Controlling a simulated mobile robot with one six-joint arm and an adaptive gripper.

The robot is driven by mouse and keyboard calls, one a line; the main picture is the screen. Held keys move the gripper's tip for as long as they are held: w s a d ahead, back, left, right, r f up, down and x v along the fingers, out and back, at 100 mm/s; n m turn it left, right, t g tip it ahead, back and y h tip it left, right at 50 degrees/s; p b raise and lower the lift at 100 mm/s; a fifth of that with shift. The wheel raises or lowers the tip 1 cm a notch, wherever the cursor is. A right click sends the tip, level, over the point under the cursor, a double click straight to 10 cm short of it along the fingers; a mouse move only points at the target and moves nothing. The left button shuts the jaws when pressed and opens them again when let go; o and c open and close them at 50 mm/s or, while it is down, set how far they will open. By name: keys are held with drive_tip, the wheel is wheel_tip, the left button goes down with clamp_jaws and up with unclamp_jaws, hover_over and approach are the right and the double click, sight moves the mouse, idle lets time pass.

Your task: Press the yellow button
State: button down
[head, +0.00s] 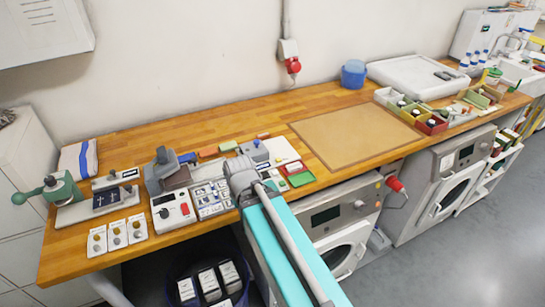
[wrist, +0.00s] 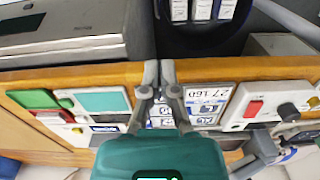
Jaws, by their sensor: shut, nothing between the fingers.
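A pale control box (head: 172,211) with a red switch and a dark knob stands on the left part of the wooden counter. It also shows at the right of the wrist view (wrist: 270,104). My gripper (wrist: 159,70) is shut and empty, its two fingers together over the counter's front edge, beside a panel of printed labels (wrist: 205,98). In the head view my gripper's fingertips are not clear; the panel (head: 212,199) lies just left of the gripper there.
Red and green trays (head: 297,174) lie right of my arm. A tan mat (head: 354,131) covers mid-counter. Three cards (head: 116,236) and a green-handled press (head: 52,190) stand at the left. A blue bin (head: 190,268) and white washing machines (head: 443,183) are below the counter.

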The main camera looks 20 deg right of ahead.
sight(279, 159)
drive_tip(key=shift+w+d, duration=0.15)
drive_tip(key=shift+d, duration=0.25)
drive_tip(key=w+d+m+t, duration=0.1)
drive_tip(key=w+d, duration=0.2)
drive_tip(key=w, duration=0.2)
drive_tip(key=w+d+r+m+t+y, duration=0.1)
drive_tip(key=w+d+t, duration=0.1)
drive_tip(key=w, duration=0.3)
drive_tip(key=w+d+m+t, duration=0.1)
drive_tip(key=w+d, duration=0.3)
drive_tip(key=w, duration=0.1)
drive_tip(key=shift+d+r+m+t+y, duration=0.2)
drive_tip(key=shift+d+m+t+y, duration=0.05)
drive_tip(key=shift+m+t+y, duration=0.05)
drive_tip(key=w+d+r+m+t, duration=0.2)
drive_tip(key=w+d, duration=0.3)
drive_tip(key=d, duration=0.2)
drive_tip(key=w+d+r+m+t, duration=0.2)
drive_tip(key=w+d, duration=0.2)
drive_tip(key=d, duration=0.3)
drive_tip(key=shift+w+t, duration=0.3)
drive_tip(key=shift+w, duration=0.1)
drive_tip(key=shift+f+b, duration=0.2)
drive_tip(key=shift+b, duration=0.15)
wheel_tip(279, 159, down, 9)
drive_tip(key=b, duration=0.8)
drive_tip(key=shift+r+b, duration=0.2)
drive_tip(key=shift+b, duration=0.1)
